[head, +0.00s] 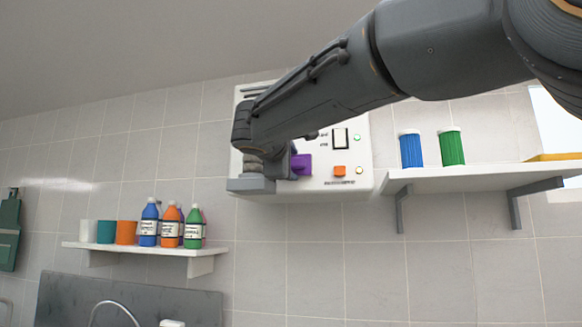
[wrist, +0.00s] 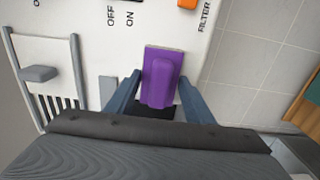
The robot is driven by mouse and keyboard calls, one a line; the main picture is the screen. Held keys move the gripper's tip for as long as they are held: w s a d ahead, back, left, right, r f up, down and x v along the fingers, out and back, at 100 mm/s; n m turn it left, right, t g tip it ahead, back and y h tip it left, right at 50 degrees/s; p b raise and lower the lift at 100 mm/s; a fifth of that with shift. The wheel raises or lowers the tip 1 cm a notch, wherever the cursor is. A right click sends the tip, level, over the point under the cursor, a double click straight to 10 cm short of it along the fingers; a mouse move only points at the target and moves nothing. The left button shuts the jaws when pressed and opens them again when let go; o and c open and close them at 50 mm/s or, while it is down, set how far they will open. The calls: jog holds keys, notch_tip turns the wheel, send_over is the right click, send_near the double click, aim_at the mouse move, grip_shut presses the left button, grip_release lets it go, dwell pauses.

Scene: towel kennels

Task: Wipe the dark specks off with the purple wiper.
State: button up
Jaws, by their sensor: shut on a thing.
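The purple wiper (head: 301,165) is a small block in front of the white wall-mounted unit (head: 357,179). My gripper (head: 277,172) is shut on it, at the lower middle of the unit's front. In the wrist view the wiper (wrist: 162,75) sits between the two blue-grey fingers of my gripper (wrist: 160,86), its long side pointing away from me. It lies over the white panel; I cannot tell whether it touches. I cannot make out any dark specks on the panel. My arm and gripper hide much of the unit's front.
The unit carries a black-framed switch (head: 340,138), an orange button (head: 340,170) and a grille (wrist: 60,85). A right shelf (head: 480,175) holds a blue (head: 411,150) and a green container (head: 452,147). A lower left shelf (head: 140,247) holds bottles and cups.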

jog(key=shift+d+r+p, duration=0.1)
jog(key=shift+r+p, duration=0.75)
jog(key=shift+r, duration=0.8)
notch_tip(320, 180, down, 6)
jog(key=b, duration=0.7)
jog(key=b+v, duration=0.2)
jog(key=v, duration=0.4)
jog(key=shift+b, duration=0.3)
jog(key=shift+s, duration=0.15)
jog(key=shift+b+v, duration=0.4)
jog(key=shift+v, duration=1)
